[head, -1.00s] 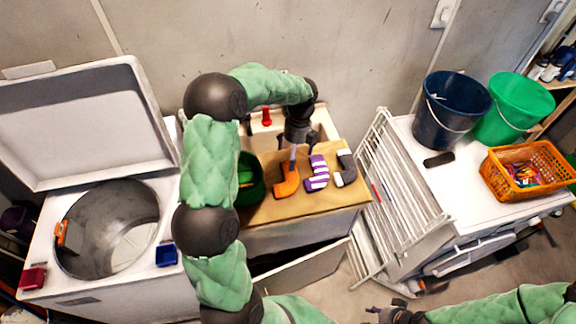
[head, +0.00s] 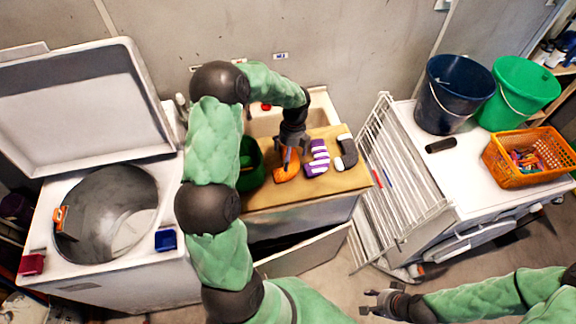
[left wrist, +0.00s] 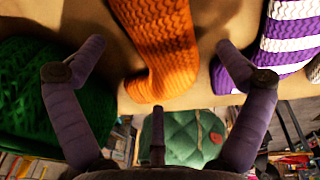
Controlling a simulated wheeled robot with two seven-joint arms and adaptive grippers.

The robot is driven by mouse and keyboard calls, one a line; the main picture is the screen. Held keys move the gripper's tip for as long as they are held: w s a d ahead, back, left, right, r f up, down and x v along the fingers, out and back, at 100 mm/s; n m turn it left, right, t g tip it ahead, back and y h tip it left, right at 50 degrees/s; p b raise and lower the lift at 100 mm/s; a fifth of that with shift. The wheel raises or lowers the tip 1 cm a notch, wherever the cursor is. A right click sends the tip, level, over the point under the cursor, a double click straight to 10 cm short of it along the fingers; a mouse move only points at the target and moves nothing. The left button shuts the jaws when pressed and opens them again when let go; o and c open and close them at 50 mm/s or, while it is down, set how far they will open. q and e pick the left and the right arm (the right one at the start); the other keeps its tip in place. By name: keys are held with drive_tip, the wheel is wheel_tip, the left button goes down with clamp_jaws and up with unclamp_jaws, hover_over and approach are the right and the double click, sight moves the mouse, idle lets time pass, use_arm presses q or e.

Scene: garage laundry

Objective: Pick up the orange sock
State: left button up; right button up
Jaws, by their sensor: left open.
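The orange sock (head: 287,172) lies on the tan board, the leftmost of three socks in the head view. In the left wrist view the orange sock (left wrist: 160,45) is knitted and passes between my spread fingers. My left gripper (head: 289,152) is open, just above the sock and covering part of it; in the left wrist view its fingers (left wrist: 157,62) are apart, with nothing gripped. I cannot tell whether a finger touches the sock. My right gripper (head: 372,302) is open and empty, low in the head view, away from the board.
A purple-and-white striped sock (head: 317,160) and a dark grey-and-white sock (head: 345,152) lie to the right. A green container (head: 250,170) stands close on the left. A white drying rack (head: 395,190) is right of the board (head: 335,183); the open washer (head: 185,225) is left.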

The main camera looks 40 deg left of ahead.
use_arm(q)
drive_tip(key=shift+s+f, duration=0.15)
drive_tip(key=shift+f, duration=0.55)
drive_tip(key=c, duration=0.9)
drive_tip(key=shift+s+d+r, duration=0.1)
drive_tip(key=shift+s, duration=0.05)
drive_tip(key=shift+c, duration=0.5)
